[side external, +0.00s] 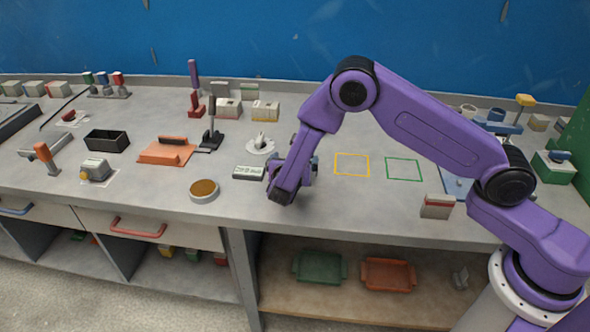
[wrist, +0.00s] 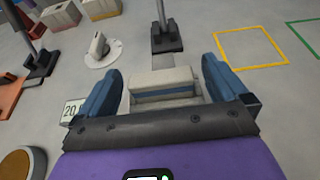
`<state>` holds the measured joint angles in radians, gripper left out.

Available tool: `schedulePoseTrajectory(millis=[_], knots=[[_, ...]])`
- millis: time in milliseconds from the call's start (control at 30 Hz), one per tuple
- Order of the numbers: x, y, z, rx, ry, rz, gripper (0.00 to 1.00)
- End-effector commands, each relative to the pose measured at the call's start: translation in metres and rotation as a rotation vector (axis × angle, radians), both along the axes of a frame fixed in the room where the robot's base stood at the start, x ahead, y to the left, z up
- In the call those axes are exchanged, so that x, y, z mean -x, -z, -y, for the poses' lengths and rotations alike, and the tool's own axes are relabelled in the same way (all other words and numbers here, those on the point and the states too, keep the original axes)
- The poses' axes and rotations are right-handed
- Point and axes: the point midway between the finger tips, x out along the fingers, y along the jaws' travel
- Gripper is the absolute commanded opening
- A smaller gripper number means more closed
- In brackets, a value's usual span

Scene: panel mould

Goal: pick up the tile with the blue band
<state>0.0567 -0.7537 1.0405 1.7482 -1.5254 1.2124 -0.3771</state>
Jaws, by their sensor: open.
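The tile with the blue band (wrist: 165,84) is pale, with a blue stripe along its near side. In the wrist view it stands on the grey bench between the two blue fingers of my gripper (wrist: 160,68). The fingers are apart, with a gap on each side of the tile, so they do not appear to grip it. In the side view my gripper (side external: 287,184) is low over the bench near the front edge, and it hides the tile there.
A small display (side external: 248,173) lies just left of my gripper, with a round brown-topped dish (side external: 204,189) nearby. Yellow (side external: 352,164) and green (side external: 404,169) outlined squares are empty. A red-banded tile (side external: 438,206) stands at the right front.

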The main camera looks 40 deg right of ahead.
Motion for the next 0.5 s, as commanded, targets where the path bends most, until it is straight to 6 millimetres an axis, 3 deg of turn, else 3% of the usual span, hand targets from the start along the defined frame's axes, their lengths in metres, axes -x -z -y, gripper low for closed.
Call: schedulePoseTrajectory(millis=[300, 467, 500], knots=[[-0.0066, 0.0031, 0.0062, 0.0, -0.002, 0.0, 1.0], [-0.0064, 0.0031, 0.006, 0.0, -0.001, 0.0, 0.48], [-0.0063, 0.0031, 0.0059, 0.0, -0.001, 0.0, 0.46]])
